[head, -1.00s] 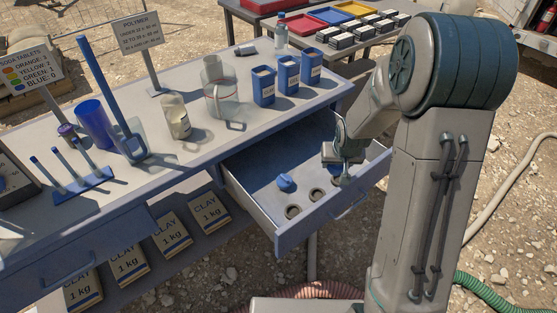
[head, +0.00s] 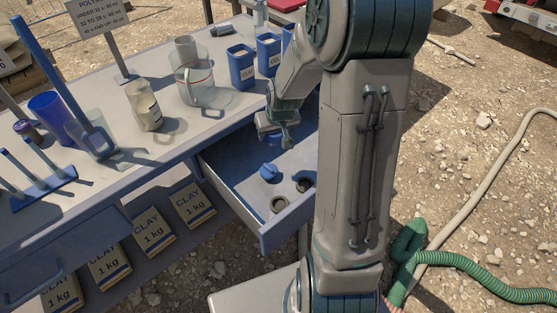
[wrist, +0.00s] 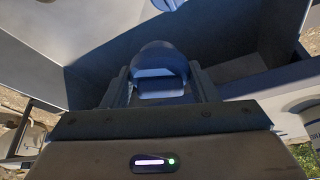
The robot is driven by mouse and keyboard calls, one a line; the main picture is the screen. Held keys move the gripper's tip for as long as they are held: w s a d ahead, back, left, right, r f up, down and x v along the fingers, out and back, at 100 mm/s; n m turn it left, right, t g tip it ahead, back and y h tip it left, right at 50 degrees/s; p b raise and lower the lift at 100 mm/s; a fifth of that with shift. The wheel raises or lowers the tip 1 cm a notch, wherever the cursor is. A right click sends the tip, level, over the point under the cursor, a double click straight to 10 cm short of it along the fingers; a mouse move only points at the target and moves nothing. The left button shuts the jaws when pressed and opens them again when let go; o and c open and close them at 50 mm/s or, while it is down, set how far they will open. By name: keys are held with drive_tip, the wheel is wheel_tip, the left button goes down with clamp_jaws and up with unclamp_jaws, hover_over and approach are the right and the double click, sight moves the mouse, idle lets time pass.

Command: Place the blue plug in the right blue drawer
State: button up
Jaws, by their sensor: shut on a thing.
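The right blue drawer (head: 263,238) is pulled out beneath the bench top. A blue plug (head: 268,172) lies on its floor, and a blue piece shows at the top edge of the wrist view (wrist: 168,4). My gripper (head: 287,142) is over the back part of the open drawer. In the wrist view my gripper (wrist: 162,95) is shut on a rounded blue plug (wrist: 160,60) between its fingers. My arm hides the drawer's right part.
Dark rings (head: 279,203) lie near the drawer's front. The bench top (head: 150,172) holds a glass jug (head: 198,85), a cream jar (head: 144,105) and blue canisters (head: 241,68). The left drawer (head: 45,275) is closed. Clay bags (head: 152,230) stand underneath. A green hose (head: 470,285) lies at right.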

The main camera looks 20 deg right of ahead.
drive_tip(key=s+d+f+b, duration=0.4)
drive_tip(key=s+d+b, duration=0.3)
drive_tip(key=d+b, duration=0.25)
drive_tip(key=b, duration=0.5)
hover_over(293, 155)
drive_tip(key=s, duration=0.2)
drive_tip(key=f, duration=0.7)
drive_tip(key=shift+w+f, duration=0.1)
drive_tip(key=shift+w, duration=0.1)
drive_tip(key=shift+w+f, duration=0.1)
drive_tip(key=shift+f+b, duration=0.65)
drive_tip(key=shift+f, duration=1.2)
drive_tip(key=shift+f, duration=0.2)
drive_tip(key=o, duration=1)
drive_tip(key=shift+c, duration=0.2)
